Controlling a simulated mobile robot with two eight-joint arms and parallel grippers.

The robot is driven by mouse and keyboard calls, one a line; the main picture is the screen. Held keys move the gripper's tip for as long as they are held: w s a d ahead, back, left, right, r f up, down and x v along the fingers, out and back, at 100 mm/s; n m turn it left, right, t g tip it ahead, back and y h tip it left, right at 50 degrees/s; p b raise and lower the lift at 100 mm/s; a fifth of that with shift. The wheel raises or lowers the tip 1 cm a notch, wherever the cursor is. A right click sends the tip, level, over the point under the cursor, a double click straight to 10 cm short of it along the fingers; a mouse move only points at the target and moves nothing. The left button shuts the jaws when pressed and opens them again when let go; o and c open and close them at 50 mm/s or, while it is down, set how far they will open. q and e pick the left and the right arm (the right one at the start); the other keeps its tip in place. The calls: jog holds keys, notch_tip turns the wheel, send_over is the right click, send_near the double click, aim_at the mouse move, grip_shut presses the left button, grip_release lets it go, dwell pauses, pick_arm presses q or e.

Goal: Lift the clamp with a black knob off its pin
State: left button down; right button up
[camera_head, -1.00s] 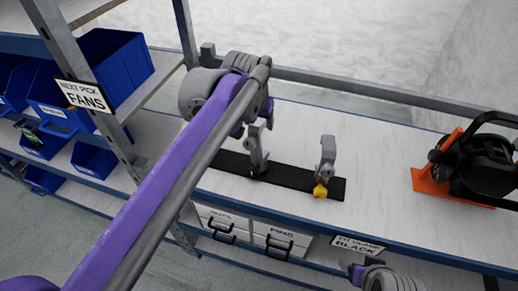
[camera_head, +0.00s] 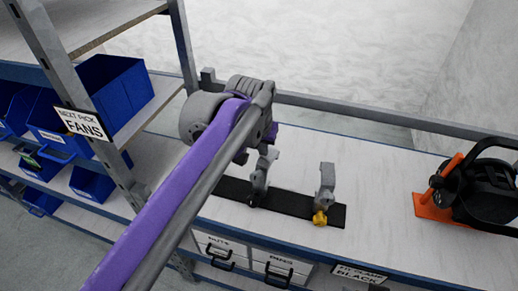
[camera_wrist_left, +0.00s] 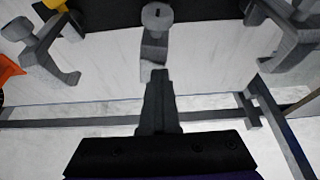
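A black strip (camera_head: 293,204) on the light workbench bears two visible grey clamps. The left clamp (camera_head: 262,172) has a dark knob at its base (camera_head: 254,200). The right clamp (camera_head: 325,180) has a yellow knob (camera_head: 320,217). My left arm reaches in from the left, and its wrist hides its fingers in the head view. In the left wrist view the dark fingers of my left gripper (camera_wrist_left: 158,76) point at a grey clamp (camera_wrist_left: 155,45) in the middle, apparently just short of it. Edge-on, their opening does not show. My right gripper is not in view.
An orange and black tool (camera_head: 485,190) stands on the bench at right. A sign (camera_head: 357,275) on the bench front partly reads "BLACK". Drawers (camera_head: 250,258) hang below. Blue bins (camera_head: 110,90) and an upright post stand left. A grey rail (camera_head: 350,100) runs behind.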

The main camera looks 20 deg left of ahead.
pick_arm(q)
jog(key=shift+w+r, duration=0.35)
jog(key=shift+r, duration=0.3)
jog(key=shift+s+a+r, duration=0.15)
jog(key=shift+s+r, duration=0.15)
jog(key=c, duration=1.1)
grip_release()
jog(key=shift+w, duration=0.15)
jog(key=o, duration=0.8)
jog(key=shift+a, duration=0.1)
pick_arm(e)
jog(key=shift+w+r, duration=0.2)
